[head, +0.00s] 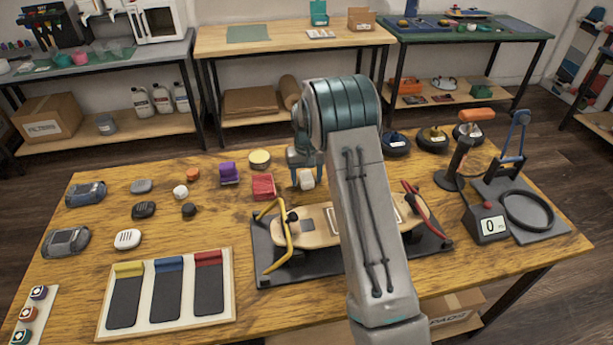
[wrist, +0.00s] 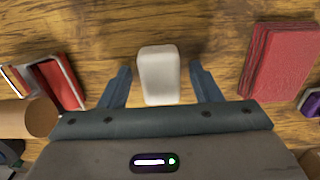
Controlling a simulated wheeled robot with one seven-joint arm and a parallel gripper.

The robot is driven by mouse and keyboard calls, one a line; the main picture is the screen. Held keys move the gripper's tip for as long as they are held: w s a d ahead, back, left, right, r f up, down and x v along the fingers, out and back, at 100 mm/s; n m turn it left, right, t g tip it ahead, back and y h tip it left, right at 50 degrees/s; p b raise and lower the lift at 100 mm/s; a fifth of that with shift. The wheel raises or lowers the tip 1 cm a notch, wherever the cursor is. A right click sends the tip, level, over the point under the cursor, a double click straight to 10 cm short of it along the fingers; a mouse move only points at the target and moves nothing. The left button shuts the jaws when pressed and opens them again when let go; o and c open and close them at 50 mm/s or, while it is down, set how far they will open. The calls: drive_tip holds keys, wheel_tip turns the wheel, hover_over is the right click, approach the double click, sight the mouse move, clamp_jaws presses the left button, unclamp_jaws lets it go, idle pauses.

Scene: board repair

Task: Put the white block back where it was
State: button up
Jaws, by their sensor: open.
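The white block (head: 306,179) stands on the wooden table, behind the skateboard. In the wrist view the white block (wrist: 159,75) lies between the two fingers, with a gap on each side. My gripper (wrist: 162,85) is open around it and not touching it. In the head view my gripper (head: 306,174) is at the block, partly hidden by my own arm.
A red block (head: 263,186) is just left of my gripper in the head view. A skateboard (head: 318,226) on a dark mat with yellow and red clamps is in front.

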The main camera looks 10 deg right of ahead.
sight(307, 177)
wheel_tip(307, 177, up, 12)
drive_tip(key=s+r, duration=0.6)
drive_tip(key=s, duration=0.2)
drive_tip(key=s+r+t, duration=0.1)
drive_tip(key=s+t, duration=0.1)
drive_tip(key=s, duration=2.5)
drive_tip(key=shift+s, duration=0.25)
drive_tip(key=shift+a+r, duration=0.1)
wheel_tip(307, 177, up, 4)
drive_tip(key=p, duration=0.3)
drive_tip(key=shift+t+p, duration=0.4)
